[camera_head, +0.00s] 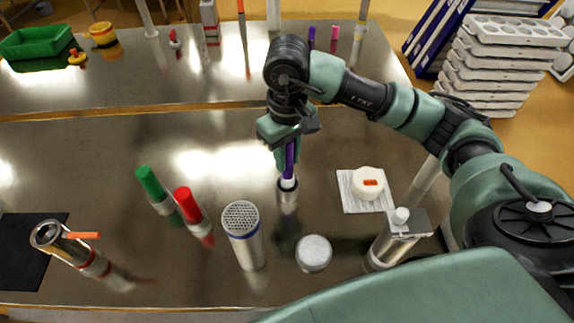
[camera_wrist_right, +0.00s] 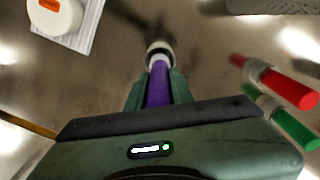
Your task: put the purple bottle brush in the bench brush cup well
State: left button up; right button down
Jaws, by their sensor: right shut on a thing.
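My right gripper (camera_head: 286,150) points down over the middle of the bench and is shut on the purple bottle brush (camera_head: 290,162). The brush is about upright, with a white part (camera_head: 289,182) below its purple handle. That white part is at the mouth of a small metal cup (camera_head: 287,199) standing on the bench; I cannot tell how deep it sits. In the right wrist view the purple handle (camera_wrist_right: 159,88) lies between the fingers of the right gripper (camera_wrist_right: 158,92), with a round rim (camera_wrist_right: 160,47) around its far end. My left gripper is not in view.
Green (camera_head: 149,182) and red (camera_head: 187,203) handled items stand left of the cup. A perforated metal cylinder (camera_head: 246,245) and a round pale lid (camera_head: 313,254) are in front.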

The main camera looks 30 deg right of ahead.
notch_tip(320, 180, down, 4)
jog(key=shift+r+p, duration=0.1)
jog(key=shift+p, duration=0.35)
jog(key=shift+f, duration=0.25)
jog(key=shift+f, duration=0.15)
jog(key=c, duration=1.2)
grip_release()
jog(key=shift+c, duration=0.2)
